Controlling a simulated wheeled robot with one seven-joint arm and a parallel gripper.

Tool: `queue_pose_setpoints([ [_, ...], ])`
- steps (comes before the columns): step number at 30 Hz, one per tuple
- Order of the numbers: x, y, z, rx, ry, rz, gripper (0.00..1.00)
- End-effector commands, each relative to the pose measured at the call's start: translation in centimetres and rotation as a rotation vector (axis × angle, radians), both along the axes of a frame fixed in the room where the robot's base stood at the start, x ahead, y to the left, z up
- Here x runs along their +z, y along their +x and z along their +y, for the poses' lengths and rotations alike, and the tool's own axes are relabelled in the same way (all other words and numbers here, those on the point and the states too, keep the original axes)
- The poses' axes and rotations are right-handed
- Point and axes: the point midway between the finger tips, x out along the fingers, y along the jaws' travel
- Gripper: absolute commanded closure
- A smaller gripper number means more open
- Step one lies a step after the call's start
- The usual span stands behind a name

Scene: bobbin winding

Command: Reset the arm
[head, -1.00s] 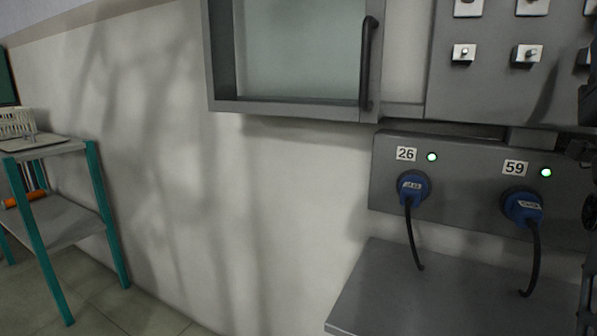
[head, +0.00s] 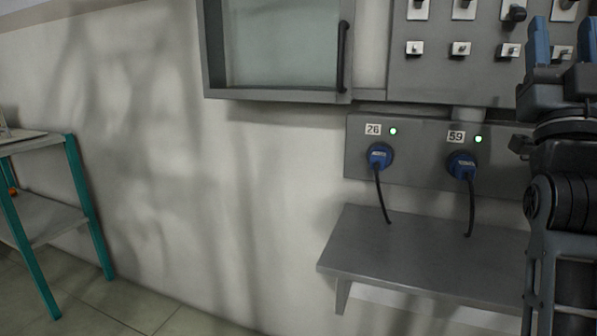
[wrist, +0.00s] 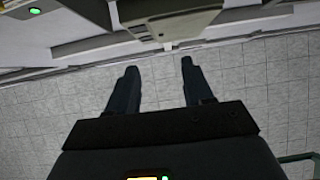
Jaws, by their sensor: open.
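My gripper (head: 563,42) is at the right edge of the head view, pointing up, with its blue fingers apart. In the wrist view my gripper (wrist: 158,72) shows two dark fingers spread wide with nothing between them. My arm stands in front of the right part of the wall panels and shelf and hides some of them.
Two blue plugs, under label 26 (head: 373,129) and label 59 (head: 456,137), sit in a grey panel with lit green lamps. A grey shelf (head: 420,250) juts out below. A glass-fronted cabinet (head: 285,45) hangs above. A teal-legged rack (head: 85,205) stands left. The middle wall is bare.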

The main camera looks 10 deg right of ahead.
Motion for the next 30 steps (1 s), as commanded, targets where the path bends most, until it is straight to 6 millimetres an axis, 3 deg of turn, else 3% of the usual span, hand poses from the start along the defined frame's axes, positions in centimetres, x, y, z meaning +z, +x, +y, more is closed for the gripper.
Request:
queue_pose_setpoints([
  [8, -3.5, 0.2, 1.2, 0.029, 0.0, 0.065, 0.49],
  [14, -7.7, 0.2, 2.6, 0.063, 0.003, 0.144, 0.49],
  [17, -10.5, -0.1, 3.6, 0.086, 0.006, 0.199, 0.49],
  [23, -18.3, -1.9, 6.5, 0.156, 0.024, 0.353, 0.49],
  [30, -27.1, -6.2, 10.0, 0.245, 0.065, 0.547, 0.49],
])
